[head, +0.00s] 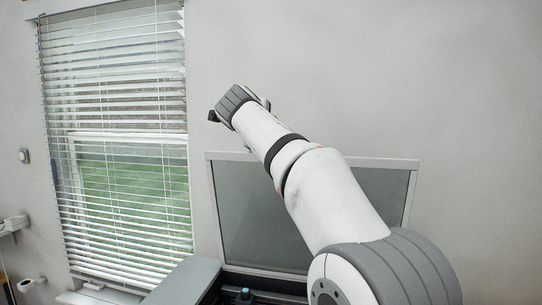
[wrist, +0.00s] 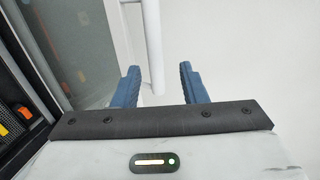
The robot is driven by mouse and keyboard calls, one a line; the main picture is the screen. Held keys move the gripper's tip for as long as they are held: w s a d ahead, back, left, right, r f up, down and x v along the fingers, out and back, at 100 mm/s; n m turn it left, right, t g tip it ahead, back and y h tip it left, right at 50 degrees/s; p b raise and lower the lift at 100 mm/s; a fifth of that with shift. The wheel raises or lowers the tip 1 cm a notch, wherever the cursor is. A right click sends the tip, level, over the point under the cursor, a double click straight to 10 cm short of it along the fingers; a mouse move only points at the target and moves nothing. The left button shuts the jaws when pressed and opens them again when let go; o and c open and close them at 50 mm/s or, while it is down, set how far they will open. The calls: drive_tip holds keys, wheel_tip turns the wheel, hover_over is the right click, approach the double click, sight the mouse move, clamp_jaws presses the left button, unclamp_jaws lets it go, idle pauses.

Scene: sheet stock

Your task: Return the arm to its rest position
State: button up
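My arm (head: 335,195) stretches up and to the left from the lower right in the head view, in front of a framed grey panel. Its far end is raised near the panel's upper left corner, and the fingers are mostly hidden there. In the wrist view my gripper (wrist: 160,68) is open, with its two blue fingers wide apart. A thin white bar (wrist: 153,45) shows between the fingers in the picture, with gaps on both sides. I cannot tell how far beyond the fingers it is. Nothing is seen gripped.
The grey panel (head: 240,215) has a pale frame and stands against the plain wall (head: 460,110). A window with white blinds (head: 115,80) is at left. A grey flat-topped surface (head: 185,283) is below. Orange items (wrist: 22,112) lie in a dark area at the wrist view's left.

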drive_tip(key=s+d+r+n+t+y+b, duration=0.1)
drive_tip(key=s+d+n+t+y+b, duration=0.15)
drive_tip(key=s+d+n+t, duration=0.35)
drive_tip(key=s+d+f+n+g+y+b, duration=0.1)
drive_tip(key=s+f+n+g+y, duration=0.15)
drive_tip(key=s+f+n, duration=0.4)
drive_tip(key=s+d+f+n+g+y+b, duration=0.1)
drive_tip(key=s+f+n+g, duration=0.2)
drive_tip(key=f, duration=0.7)
drive_tip(key=s+d+f+n+g+y, duration=0.1)
drive_tip(key=s+d+f+n+g, duration=0.2)
drive_tip(key=f, duration=0.5)
drive_tip(key=s+d+f+g+h+b, duration=0.1)
drive_tip(key=s+d+f+g, duration=0.3)
drive_tip(key=s+f, duration=0.6)
drive_tip(key=s+d+f+n+g+h, duration=0.1)
drive_tip(key=s+d+f+g+h, duration=0.2)
drive_tip(key=s+f, duration=0.8)
drive_tip(key=d+g, duration=0.1)
drive_tip(key=d, duration=0.1)
drive_tip(key=shift+s+d+f+b, duration=0.25)
drive_tip(key=shift+s+d+b, duration=0.05)
drive_tip(key=shift+s+b, duration=0.1)
